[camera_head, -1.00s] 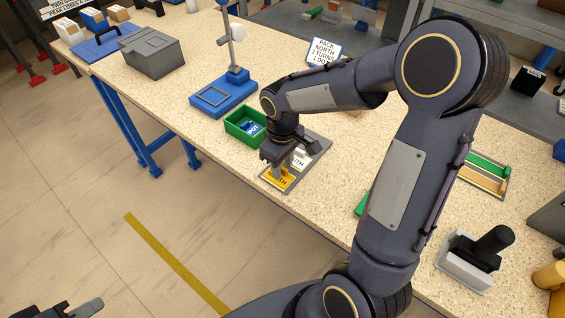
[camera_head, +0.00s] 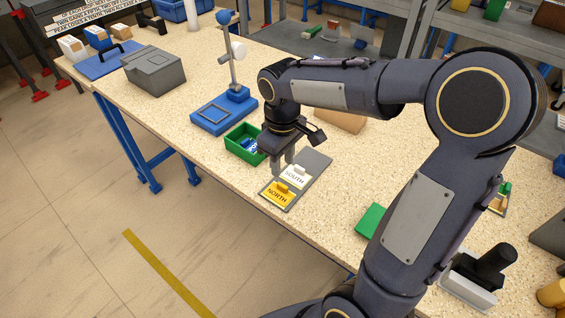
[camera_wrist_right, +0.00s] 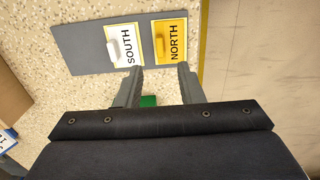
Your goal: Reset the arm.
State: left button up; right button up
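The board carries a yellow NORTH card (camera_head: 277,194) and a white SOUTH card (camera_head: 294,176). Each card has a small raised block on it, yellow on NORTH (camera_wrist_right: 160,46) and white on SOUTH (camera_wrist_right: 113,52). Both cards lie flat, clear of the fingers. My left gripper is out of view.
A green bin (camera_head: 239,151) with blue pieces stands beside the gripper. Behind it are a blue-based stand (camera_head: 222,116) and a grey box (camera_head: 154,73). A green item (camera_head: 371,220) is partly hidden by my arm. The bench's front edge runs close to the board.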

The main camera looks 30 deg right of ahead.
dwell(0.3)
jog(key=s+a+r+m+t+y, duration=0.1)
jog(key=s+a+m+t+y, duration=0.1)
jog(key=s, duration=0.6)
jog(key=s+a+r+m+t+y, duration=0.1)
jog(key=s+a+m+t, duration=0.1)
jog(key=s, duration=0.7)
jog(key=shift+m+t+y, duration=0.4)
jog(key=shift+m+t, duration=0.4)
jog(key=shift+m, duration=0.4)
jog(key=shift+o, duration=0.4)
jog(key=shift+a, duration=0.1)
